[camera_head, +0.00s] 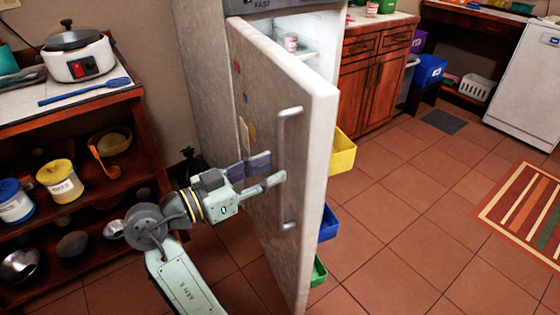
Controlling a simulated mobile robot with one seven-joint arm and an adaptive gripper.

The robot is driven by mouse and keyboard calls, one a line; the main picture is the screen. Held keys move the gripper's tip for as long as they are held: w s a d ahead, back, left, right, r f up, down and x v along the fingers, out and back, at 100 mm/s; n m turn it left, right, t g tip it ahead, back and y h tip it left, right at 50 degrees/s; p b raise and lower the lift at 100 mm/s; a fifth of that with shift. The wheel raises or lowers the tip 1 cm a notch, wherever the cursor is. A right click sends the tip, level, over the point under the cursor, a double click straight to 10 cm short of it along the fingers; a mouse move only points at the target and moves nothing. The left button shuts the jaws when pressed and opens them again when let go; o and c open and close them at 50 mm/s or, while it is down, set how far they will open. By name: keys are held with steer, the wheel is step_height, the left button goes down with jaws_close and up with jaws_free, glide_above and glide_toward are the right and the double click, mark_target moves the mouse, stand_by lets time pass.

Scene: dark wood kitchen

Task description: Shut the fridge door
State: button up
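The fridge door (266,130) stands wide open, its outer face toward the left and its edge toward me. A metal handle (285,165) runs vertically on its outer face. The fridge interior (300,35) shows behind the door's top, with a small tin on a shelf. My gripper (275,172) is at the outer face of the door, close to the handle. Its fingers point right toward the door; whether they touch the door or handle I cannot tell. The fingers look spread, with nothing seen between them.
Yellow (342,151), blue (328,224) and green (318,271) bins jut from the door's inner side. A wooden shelf (75,115) with a rice cooker (78,55) and jars stands left, close to my arm.

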mark_target(277, 168)
steer(key=shift+x, duration=1.75)
steer(key=shift+c, duration=0.6)
jaws_close()
